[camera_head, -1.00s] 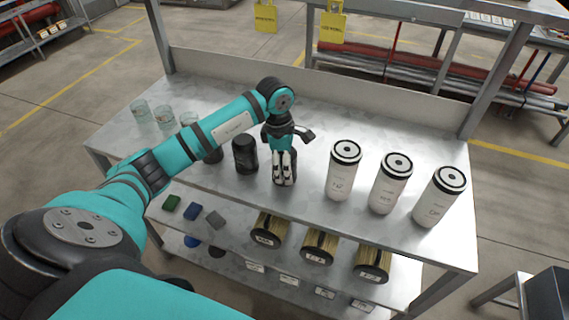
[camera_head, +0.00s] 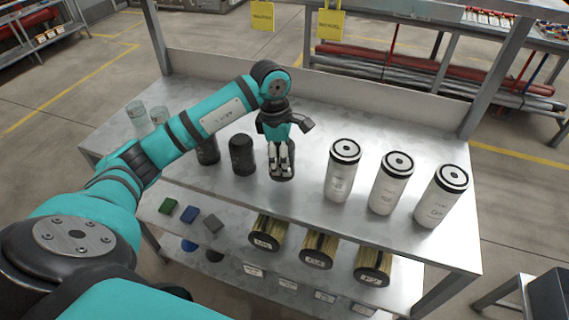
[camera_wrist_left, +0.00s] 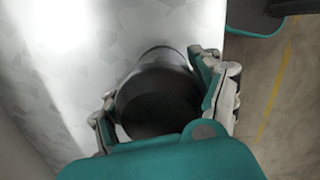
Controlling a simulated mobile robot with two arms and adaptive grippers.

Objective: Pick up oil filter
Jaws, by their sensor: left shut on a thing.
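My left gripper (camera_head: 281,163) points down over the bench and is shut on a black cylindrical oil filter (camera_head: 283,175). In the left wrist view the filter's round dark end (camera_wrist_left: 158,103) sits between the two fingers of the gripper (camera_wrist_left: 165,105). The fingers hide much of the filter in the head view. I cannot tell whether its base touches the bench top. Two similar black filters, a near one (camera_head: 242,155) and one partly behind my arm (camera_head: 208,151), stand to its left. My right gripper is not in view.
Three tall white canisters (camera_head: 343,170) stand on the metal bench (camera_head: 310,215) to the right. Glass jars (camera_head: 137,113) stand at the left end. The lower shelf holds yellowish cylinders (camera_head: 318,249) and small coloured blocks (camera_head: 189,214). The bench top behind the gripper is clear.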

